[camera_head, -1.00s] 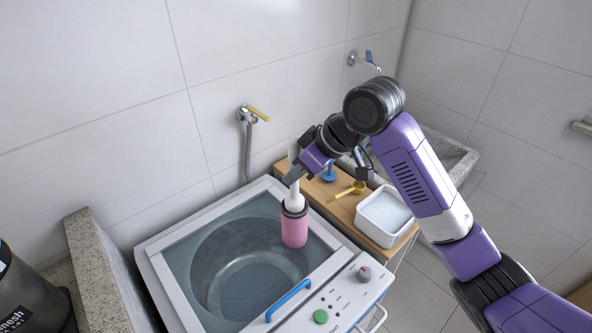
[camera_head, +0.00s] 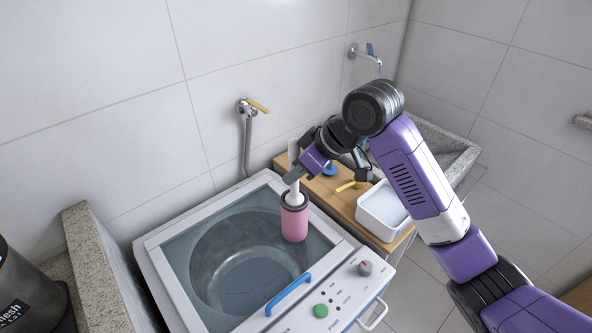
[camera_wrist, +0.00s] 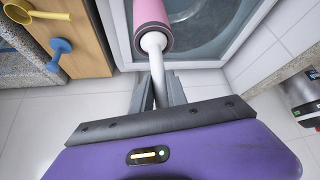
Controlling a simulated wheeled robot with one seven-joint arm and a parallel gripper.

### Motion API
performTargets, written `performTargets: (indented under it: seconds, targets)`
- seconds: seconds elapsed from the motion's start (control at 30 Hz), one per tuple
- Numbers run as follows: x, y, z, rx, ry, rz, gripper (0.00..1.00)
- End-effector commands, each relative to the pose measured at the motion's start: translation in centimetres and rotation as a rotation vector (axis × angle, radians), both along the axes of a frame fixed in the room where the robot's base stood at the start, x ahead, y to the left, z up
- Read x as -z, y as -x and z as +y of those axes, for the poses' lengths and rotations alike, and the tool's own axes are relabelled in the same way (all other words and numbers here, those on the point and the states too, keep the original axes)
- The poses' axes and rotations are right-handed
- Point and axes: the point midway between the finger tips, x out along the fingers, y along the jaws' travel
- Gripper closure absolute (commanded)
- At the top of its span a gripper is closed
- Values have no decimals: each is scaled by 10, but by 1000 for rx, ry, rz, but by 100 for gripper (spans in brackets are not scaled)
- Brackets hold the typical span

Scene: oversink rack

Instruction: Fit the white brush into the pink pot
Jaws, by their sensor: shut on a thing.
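The white brush (camera_head: 294,192) is held upright in my gripper (camera_head: 292,180), directly above the pink pot (camera_head: 294,224). The pot stands on the washing machine's glass lid and has a dark rim. The brush's lower end is inside the pot's mouth and hidden by it in the head view. In the wrist view the fingers of my gripper (camera_wrist: 156,92) are closed on the handle of the brush (camera_wrist: 156,62), whose rounded white part is at the opening of the pot (camera_wrist: 152,14).
The washing machine (camera_head: 150,250) has a blue handle (camera_head: 289,295) in front of the pot. A wooden board (camera_head: 342,208) at right holds a blue plunger-like item (camera_head: 329,169), a yellow scoop (camera_head: 346,186) and a white tub (camera_head: 382,212). A tap (camera_head: 248,110) is on the wall behind.

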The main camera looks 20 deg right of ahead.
Motion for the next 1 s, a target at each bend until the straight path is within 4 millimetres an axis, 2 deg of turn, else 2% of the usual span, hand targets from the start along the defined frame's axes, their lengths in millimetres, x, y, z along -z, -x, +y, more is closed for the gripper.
performTargets:
  seconds: [0.07, 0.1, 0.2, 0.23, 0.63, 1.0]
  targets:
    - [3, 0, 0, 0, 0, 0, 100]
    - [3, 0, 0, 0, 0, 0, 80]
    - [2, 0, 0, 0, 0, 0, 60]
    - [2, 0, 0, 0, 0, 0, 56]
    - [-4, 3, -2, 1, 0, -2, 56]
    - [-50, 29, -20, -1, 0, -4, 56]
